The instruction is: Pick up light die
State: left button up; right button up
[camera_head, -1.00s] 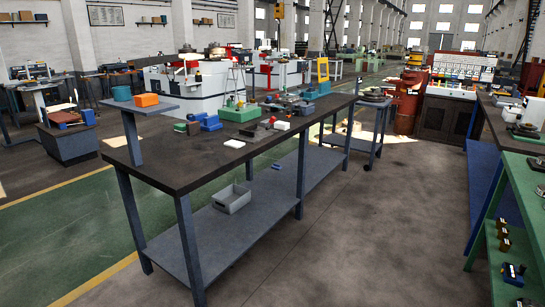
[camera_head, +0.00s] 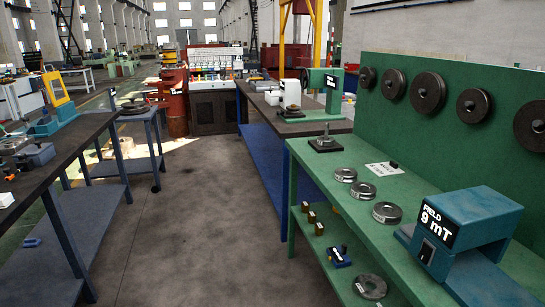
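Three grey metal ring-shaped pieces lie flat in a row on the green bench at the right: a far one (camera_head: 345,173), a middle one (camera_head: 364,190) and a near one (camera_head: 387,211). Another grey ring (camera_head: 370,286) lies on the lower green shelf. Several dark round discs, one of them here (camera_head: 428,92), hang on the green back panel. I cannot tell which of these is the light die. Neither of my grippers is in view.
A blue-teal device (camera_head: 478,217) reading "FIELD 9 mT" stands at the green bench's near end. A white card (camera_head: 383,168) and a dark fixture (camera_head: 324,140) are farther back. A dark workbench (camera_head: 80,140) stands left. The floor aisle (camera_head: 200,220) between is clear.

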aim_at(321, 141)
jog(key=i+j+z, duration=0.2)
jog(key=i+z, duration=0.15)
jog(key=i+j+z, duration=0.35)
jog(key=i, duration=0.15)
jog(key=i+j, duration=0.3)
